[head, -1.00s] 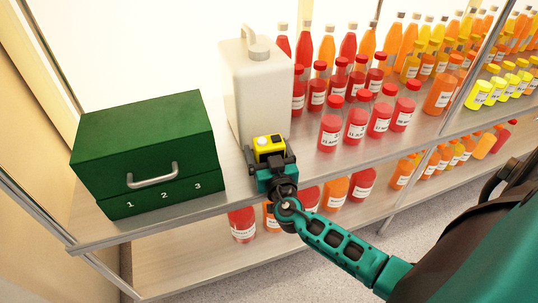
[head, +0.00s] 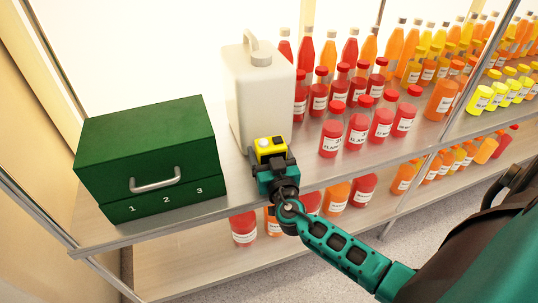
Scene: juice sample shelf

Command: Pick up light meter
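The light meter (head: 269,147) is a small yellow device with a pale round spot on top. It is at the shelf's front edge, just in front of the white jug. My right gripper (head: 272,160), dark with a teal body, reaches it from the front. Its fingers lie close against both sides of the meter and look shut on it. The meter's lower part is hidden by the gripper. I cannot tell whether it touches the shelf. My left gripper is not in view.
A white jug (head: 258,95) stands right behind the meter. A green box (head: 148,150) with a handle is to the left. Red bottles (head: 331,138) stand close on the right, with more bottles (head: 243,229) on the lower shelf. A narrow strip of shelf (head: 233,185) is bare.

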